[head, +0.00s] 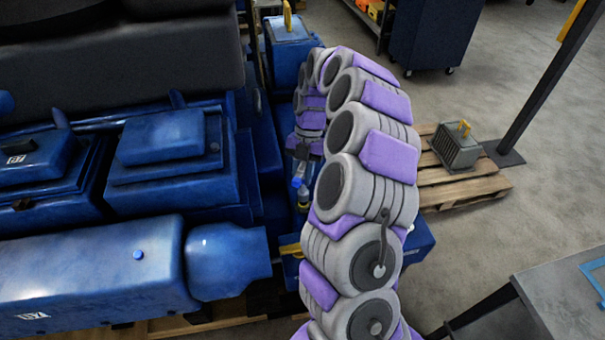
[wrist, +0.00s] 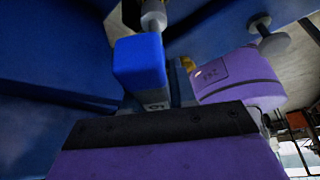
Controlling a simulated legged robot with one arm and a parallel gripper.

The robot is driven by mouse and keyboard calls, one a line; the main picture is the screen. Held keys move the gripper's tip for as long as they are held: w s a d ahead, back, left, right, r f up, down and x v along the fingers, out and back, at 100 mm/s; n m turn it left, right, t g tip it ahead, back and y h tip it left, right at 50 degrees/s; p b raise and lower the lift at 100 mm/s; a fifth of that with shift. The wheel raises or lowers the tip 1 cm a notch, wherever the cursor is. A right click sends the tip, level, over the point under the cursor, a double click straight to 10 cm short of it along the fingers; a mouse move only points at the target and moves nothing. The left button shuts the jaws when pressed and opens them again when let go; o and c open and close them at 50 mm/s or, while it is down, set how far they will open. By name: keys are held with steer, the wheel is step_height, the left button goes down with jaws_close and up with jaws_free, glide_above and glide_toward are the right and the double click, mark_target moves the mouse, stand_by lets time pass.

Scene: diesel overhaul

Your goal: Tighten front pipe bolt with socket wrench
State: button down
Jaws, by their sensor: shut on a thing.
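My gripper (head: 304,152) reaches down between the blue engine blocks at the end of my arm. In the wrist view its dark-edged purple jaw (wrist: 160,125) fills the bottom. It is shut on the socket wrench (wrist: 139,60), which shows as a blue block with a grey side and stands up beyond the jaw. A silvery round end (wrist: 153,18) sits at the top of the wrench, close to blue engine surfaces. In the head view a small blue and grey piece (head: 298,183) shows under the gripper. I cannot make out the front pipe bolt or whether the wrench touches it.
The blue engine (head: 90,270) fills the left side, close to my arm. A silvery disc-ended fitting (wrist: 272,42) is near the wrench at right. A wooden pallet (head: 470,185) carries a grey box (head: 455,150). A grey table (head: 550,290) stands at lower right. Open floor lies behind.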

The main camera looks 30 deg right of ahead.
steer(key=shift+f+b, duration=0.4)
steer(key=shift+f, duration=0.7)
steer(key=m, duration=0.2)
steer(key=m+t+y, duration=0.1)
steer(key=m, duration=0.1)
steer(key=shift+m+t, duration=0.3)
steer(key=shift+w+d+m+t+b, duration=0.15)
steer(key=shift+m+t+b, duration=0.3)
steer(key=shift+m, duration=0.75)
steer(key=shift+f+n+b, duration=0.1)
steer(key=shift+n+b, duration=0.25)
steer(key=shift+n, duration=0.05)
steer(key=c, duration=1.4)
jaws_free()
jaws_close()
